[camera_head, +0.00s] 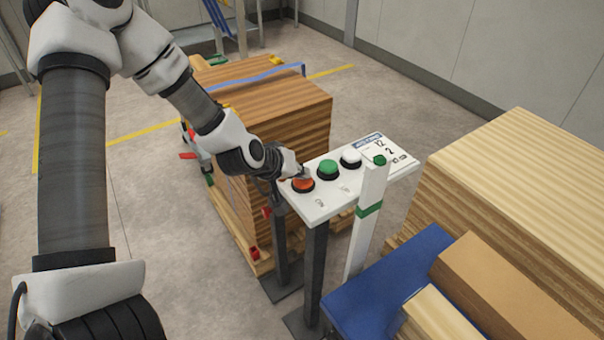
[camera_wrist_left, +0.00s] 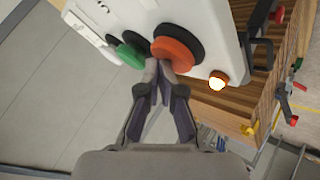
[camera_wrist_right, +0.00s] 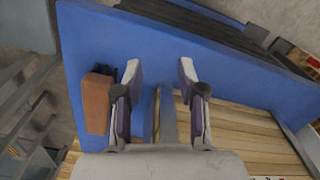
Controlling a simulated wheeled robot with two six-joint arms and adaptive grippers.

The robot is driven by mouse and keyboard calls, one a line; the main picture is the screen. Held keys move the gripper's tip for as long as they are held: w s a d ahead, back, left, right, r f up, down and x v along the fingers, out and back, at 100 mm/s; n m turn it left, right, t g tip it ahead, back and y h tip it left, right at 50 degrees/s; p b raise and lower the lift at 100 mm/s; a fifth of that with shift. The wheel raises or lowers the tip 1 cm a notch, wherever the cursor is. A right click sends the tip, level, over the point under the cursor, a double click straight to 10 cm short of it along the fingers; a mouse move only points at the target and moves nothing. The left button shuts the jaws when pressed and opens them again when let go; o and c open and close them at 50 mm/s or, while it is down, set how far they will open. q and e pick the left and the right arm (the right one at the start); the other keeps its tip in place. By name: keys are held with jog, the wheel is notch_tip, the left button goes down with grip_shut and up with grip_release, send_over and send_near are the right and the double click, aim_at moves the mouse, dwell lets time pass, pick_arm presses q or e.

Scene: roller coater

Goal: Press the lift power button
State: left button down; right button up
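A white control panel (camera_head: 335,196) on dark posts carries an orange-red button (camera_head: 303,185), a green button (camera_head: 328,168) and a white button (camera_head: 351,157). Their labels are too small to read, so I cannot tell which is the lift power button. My left gripper (camera_head: 303,174) is at the orange-red button. In the left wrist view, its shut, empty fingertips (camera_wrist_left: 160,66) overlap the lower edge of the orange-red button (camera_wrist_left: 173,52), beside the green button (camera_wrist_left: 131,54); contact is unclear. My right gripper (camera_wrist_right: 160,72) is open and empty, showing only in its wrist view.
A small orange lamp (camera_wrist_left: 217,82) glows on the panel's edge. A white post (camera_head: 368,215) with a green top stands before the panel. Stacked boards (camera_head: 300,113) lie behind it, and more timber (camera_head: 520,155) and a blue surface (camera_head: 385,285) are at right.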

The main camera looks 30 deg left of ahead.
pick_arm(q)
jog(key=shift+s+d+f, duration=0.1)
jog(key=shift+s+f, duration=0.05)
jog(key=r+p, duration=0.6)
jog(key=shift+w+r, duration=0.2)
jog(key=shift+f, duration=0.15)
pick_arm(e)
notch_tip(320, 180, up, 6)
jog(key=shift+f, duration=0.2)
